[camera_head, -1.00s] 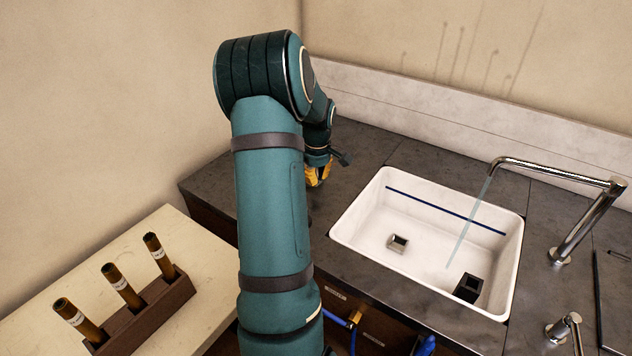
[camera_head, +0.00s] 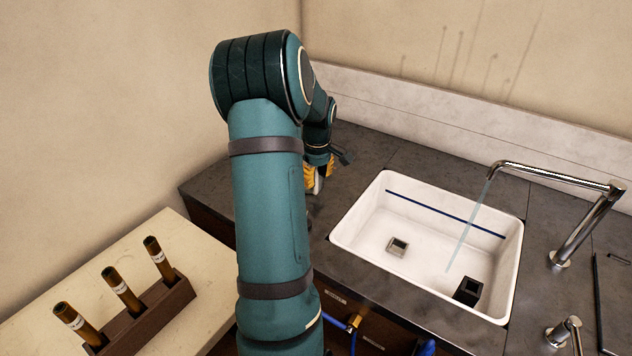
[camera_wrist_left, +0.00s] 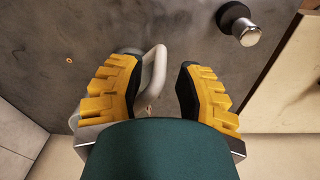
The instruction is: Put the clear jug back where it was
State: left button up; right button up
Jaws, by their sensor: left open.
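My left gripper (camera_head: 318,178) is over the back left of the dark counter, partly hidden behind my own arm. In the left wrist view its two yellow fingers (camera_wrist_left: 150,88) are spread open. A pale, see-through curved handle (camera_wrist_left: 158,68), seemingly the clear jug's, shows between and beyond the fingers. The jug's body is mostly hidden by the left finger and wrist, so I cannot tell its full shape or whether a finger touches it. In the head view the jug is not clearly visible. My right gripper is not in view.
A white sink (camera_head: 345,232) holds two small blocks, and water runs from the tap (camera_head: 590,215). A dark knob-like item with a metal top (camera_wrist_left: 240,25) stands near the gripper. A wooden rack (camera_head: 150,315) holds brown tubes on the pale table (camera_head: 40,325).

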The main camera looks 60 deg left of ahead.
pick_arm(q)
notch_tip(320, 180, up, 9)
jog(key=p, duration=0.1)
jog(key=shift+d, duration=0.4)
jog(key=shift+s+f, duration=0.1)
jog(key=shift+s, duration=0.1)
